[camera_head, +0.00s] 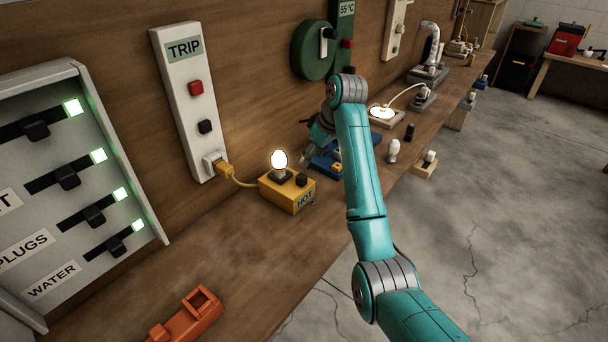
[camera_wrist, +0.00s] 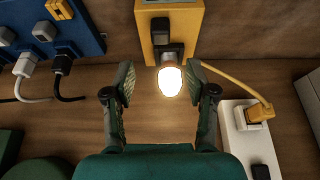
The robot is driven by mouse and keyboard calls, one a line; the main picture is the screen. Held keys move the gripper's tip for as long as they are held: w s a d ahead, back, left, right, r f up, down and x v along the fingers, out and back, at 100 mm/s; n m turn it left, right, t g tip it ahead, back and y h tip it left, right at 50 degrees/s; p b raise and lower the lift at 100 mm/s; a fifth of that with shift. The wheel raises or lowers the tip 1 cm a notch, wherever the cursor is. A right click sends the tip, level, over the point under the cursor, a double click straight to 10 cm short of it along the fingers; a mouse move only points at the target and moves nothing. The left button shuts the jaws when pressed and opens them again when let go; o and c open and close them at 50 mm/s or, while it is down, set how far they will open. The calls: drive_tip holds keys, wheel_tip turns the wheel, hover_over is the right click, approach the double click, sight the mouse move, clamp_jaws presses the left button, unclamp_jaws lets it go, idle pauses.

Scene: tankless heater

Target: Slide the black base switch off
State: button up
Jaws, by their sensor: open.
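The black switch (camera_head: 301,180) is a small block on top of the yellow base (camera_head: 280,195), which is marked HOT. In the wrist view the black switch (camera_wrist: 160,28) is near the top, on the yellow base (camera_wrist: 184,18), just beyond the black lamp socket. A lit bulb (camera_head: 279,160) stands in that socket; it also glows in the wrist view (camera_wrist: 170,81). My gripper (camera_wrist: 160,76) is open, its fingers apart to either side of the bulb in the picture. In the head view my gripper (camera_head: 316,140) is partly hidden, behind and right of the yellow base.
A yellow plug (camera_head: 224,170) and cord join the base to the TRIP strip (camera_head: 185,100). A blue unit (camera_wrist: 45,30) with a white and a black plug lies beside the base. An orange holder (camera_head: 190,315) lies on the bench, with bare wood between.

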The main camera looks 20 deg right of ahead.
sight(302, 175)
drive_tip(key=x, duration=1)
drive_tip(key=shift+w+a+f, duration=0.1)
drive_tip(key=shift+f, duration=0.25)
clamp_jaws()
